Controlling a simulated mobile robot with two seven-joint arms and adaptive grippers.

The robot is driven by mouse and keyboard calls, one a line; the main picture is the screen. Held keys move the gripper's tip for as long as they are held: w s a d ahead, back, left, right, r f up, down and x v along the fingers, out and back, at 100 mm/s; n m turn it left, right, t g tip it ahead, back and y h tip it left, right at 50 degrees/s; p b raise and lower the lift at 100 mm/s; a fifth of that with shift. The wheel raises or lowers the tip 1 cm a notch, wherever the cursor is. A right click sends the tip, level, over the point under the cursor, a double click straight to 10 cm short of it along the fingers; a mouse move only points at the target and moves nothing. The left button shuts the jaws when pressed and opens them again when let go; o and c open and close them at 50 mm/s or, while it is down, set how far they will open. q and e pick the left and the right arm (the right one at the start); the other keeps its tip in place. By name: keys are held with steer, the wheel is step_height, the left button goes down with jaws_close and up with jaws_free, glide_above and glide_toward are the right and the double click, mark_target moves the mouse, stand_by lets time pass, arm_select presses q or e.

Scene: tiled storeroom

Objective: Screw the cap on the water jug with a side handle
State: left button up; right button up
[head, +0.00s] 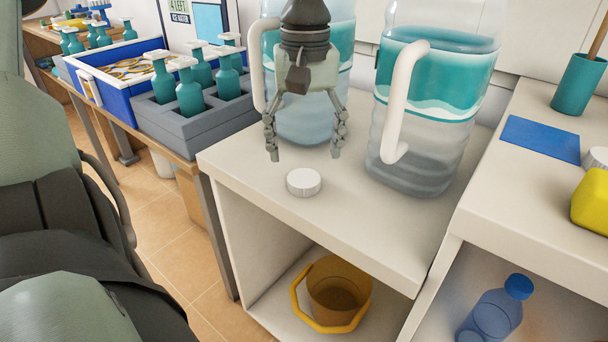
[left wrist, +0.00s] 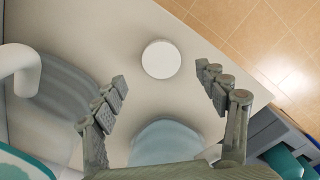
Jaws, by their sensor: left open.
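A white ribbed cap (head: 303,182) lies flat on the white cabinet top (head: 370,225), near its front edge. It also shows in the left wrist view (left wrist: 160,59), beyond and between the fingertips. My left gripper (head: 305,150) points down, open and empty, above and just behind the cap, apart from it. A water jug with a white side handle (head: 440,110) and teal label stands upright to the right. A second similar jug (head: 340,70) stands behind my left gripper, partly hidden by it. The tops of both jugs are out of frame. My right gripper is not in view.
A grey crate (head: 205,125) of teal pump bottles and a blue bin (head: 98,95) stand on the table at left. A brown bucket (head: 338,290) sits on the shelf below. A blue mat (head: 540,139) and yellow object (head: 592,203) lie at right.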

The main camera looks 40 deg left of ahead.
mark_target(304, 178)
arm_select(q)
steer(key=shift+s+f, duration=0.15)
steer(key=shift+f, duration=2.4)
steer(key=shift+c, duration=0.3)
steer(key=c, duration=0.7)
